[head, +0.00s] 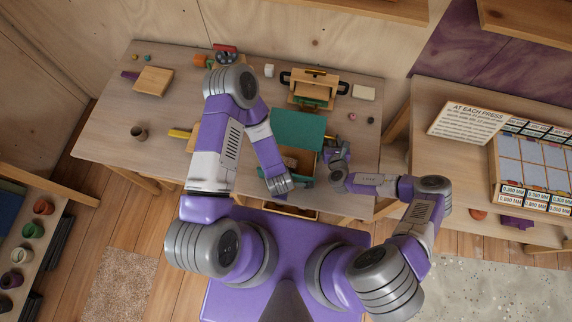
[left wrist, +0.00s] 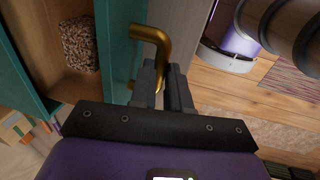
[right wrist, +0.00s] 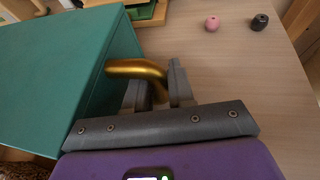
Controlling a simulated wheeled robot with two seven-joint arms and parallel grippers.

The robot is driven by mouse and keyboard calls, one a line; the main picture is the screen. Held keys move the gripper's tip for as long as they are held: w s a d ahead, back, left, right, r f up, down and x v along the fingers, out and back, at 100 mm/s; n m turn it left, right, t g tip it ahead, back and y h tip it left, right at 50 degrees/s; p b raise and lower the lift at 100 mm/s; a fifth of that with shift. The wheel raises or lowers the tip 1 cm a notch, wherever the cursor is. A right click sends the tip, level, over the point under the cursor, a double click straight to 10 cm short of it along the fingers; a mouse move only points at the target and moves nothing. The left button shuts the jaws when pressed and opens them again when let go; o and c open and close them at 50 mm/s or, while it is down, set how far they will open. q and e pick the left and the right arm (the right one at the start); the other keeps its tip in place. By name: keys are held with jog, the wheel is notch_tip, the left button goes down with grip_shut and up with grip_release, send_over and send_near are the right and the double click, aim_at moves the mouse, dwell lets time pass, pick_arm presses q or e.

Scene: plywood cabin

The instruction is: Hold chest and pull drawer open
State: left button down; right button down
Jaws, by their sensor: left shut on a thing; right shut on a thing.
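The teal chest (head: 297,127) stands on the wooden table, and its flat top fills the left of the right wrist view (right wrist: 60,70). Its drawer is pulled out toward me, with the wooden inside (head: 298,160) showing. In the left wrist view the drawer (left wrist: 62,85) holds a brown speckled block (left wrist: 80,43). My left gripper (head: 281,184) is shut on the drawer's brass handle (left wrist: 152,40). My right gripper (head: 334,155) is shut on the brass side handle (right wrist: 135,68) at the chest's right side.
A small wooden press (head: 314,88) stands behind the chest. A pink bead (right wrist: 212,24) and a black bead (right wrist: 259,21) lie to the right. A side table with a sign (head: 468,128) stands at the right.

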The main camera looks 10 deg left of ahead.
pick_arm(q)
jog(key=shift+s, duration=0.35)
pick_arm(e)
jog(key=shift+d, duration=0.1)
pick_arm(q)
jog(key=c, duration=1.1)
grip_release()
jog(key=shift+a, duration=0.1)
jog(key=shift+w, duration=0.1)
jog(key=shift+r, duration=0.15)
notch_tip(320, 180, up, 7)
jog(key=s, duration=0.1)
jog(key=shift+s, duration=0.25)
